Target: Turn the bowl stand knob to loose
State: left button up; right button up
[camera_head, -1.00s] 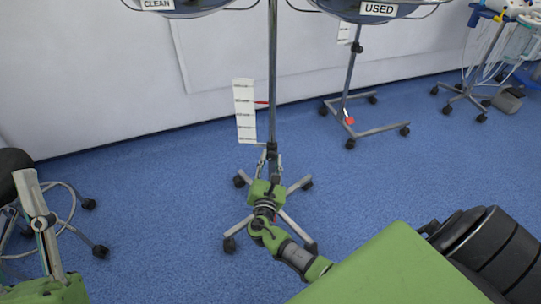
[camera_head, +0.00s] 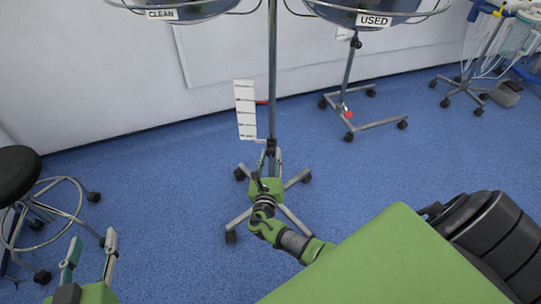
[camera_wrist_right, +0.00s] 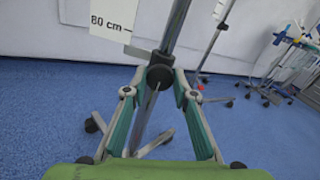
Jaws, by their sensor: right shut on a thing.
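The bowl stand's pole (camera_head: 272,60) rises from a wheeled base, with bowls labelled CLEAN (camera_head: 190,8) and USED (camera_head: 365,8) at the top. Low on the pole is a dark knob (camera_wrist_right: 160,76), small in the head view. My right gripper (camera_head: 268,157) is at the pole. In the right wrist view its fingertips (camera_wrist_right: 160,84) are shut on the knob from both sides. The knob's loose or tight setting cannot be read. My left gripper (camera_head: 90,250) is at the lower left of the head view, open and empty, well away from the stand.
A white scale card (camera_head: 246,110) hangs beside the pole, with a red piece (camera_head: 262,103) next to it. A dark stool (camera_head: 18,172) stands at the left. Another wheeled stand (camera_head: 350,75) is behind to the right. Blue floor lies open around the base.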

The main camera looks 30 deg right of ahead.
dwell(0.3)
jog(key=o, duration=1.1)
jog(key=v, duration=1.2)
jog(key=shift+s, duration=0.1)
